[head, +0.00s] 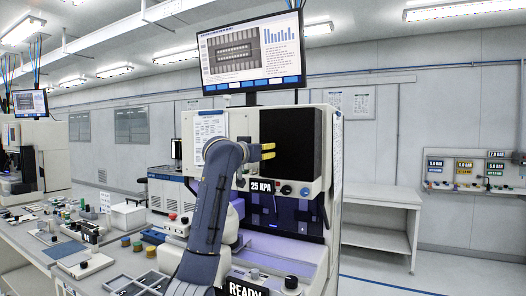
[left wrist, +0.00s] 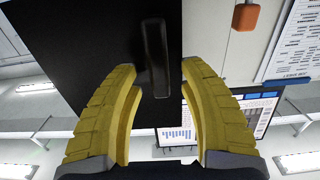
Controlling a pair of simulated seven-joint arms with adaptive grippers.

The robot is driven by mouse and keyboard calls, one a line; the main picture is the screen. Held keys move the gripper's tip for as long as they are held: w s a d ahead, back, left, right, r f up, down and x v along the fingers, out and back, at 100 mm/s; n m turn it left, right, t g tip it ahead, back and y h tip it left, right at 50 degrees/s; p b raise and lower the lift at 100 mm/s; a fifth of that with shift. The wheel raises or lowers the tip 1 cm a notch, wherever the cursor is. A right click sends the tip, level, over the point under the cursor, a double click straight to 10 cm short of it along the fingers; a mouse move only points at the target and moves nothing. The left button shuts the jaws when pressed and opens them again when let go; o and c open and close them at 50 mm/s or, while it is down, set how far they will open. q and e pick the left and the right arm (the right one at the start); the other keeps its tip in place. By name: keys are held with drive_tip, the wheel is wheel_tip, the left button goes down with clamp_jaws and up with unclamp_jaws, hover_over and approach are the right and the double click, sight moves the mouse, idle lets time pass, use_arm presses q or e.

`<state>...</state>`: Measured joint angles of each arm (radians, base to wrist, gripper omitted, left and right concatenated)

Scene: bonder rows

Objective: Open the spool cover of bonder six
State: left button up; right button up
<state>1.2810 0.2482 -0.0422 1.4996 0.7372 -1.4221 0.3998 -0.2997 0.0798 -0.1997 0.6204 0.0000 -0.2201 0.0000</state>
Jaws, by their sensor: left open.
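The spool cover (head: 300,142) is a black panel on the upper front of the cream bonder (head: 337,150) in the head view. In the left wrist view the black cover (left wrist: 88,40) carries a dark upright bar handle (left wrist: 153,40). My left gripper (head: 268,151) is at the cover's left part in the head view. Its yellow fingers are open in the left wrist view (left wrist: 157,72), one on each side of the handle's lower end. I cannot tell whether they touch it. My right gripper is not in view. No number six is readable on the bonder.
A monitor (head: 252,52) stands above the bonder. A "25 KPA" label (head: 261,186) and knobs sit below the cover. A bench with small parts and a tray (head: 120,283) is at the left. A white table (head: 381,196) stands at the right. An orange block (left wrist: 246,17) shows beside the cover.

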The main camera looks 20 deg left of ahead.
use_arm(q)
drive_tip(key=shift+w, duration=0.45)
drive_tip(key=shift+c, duration=0.2)
clamp_jaws()
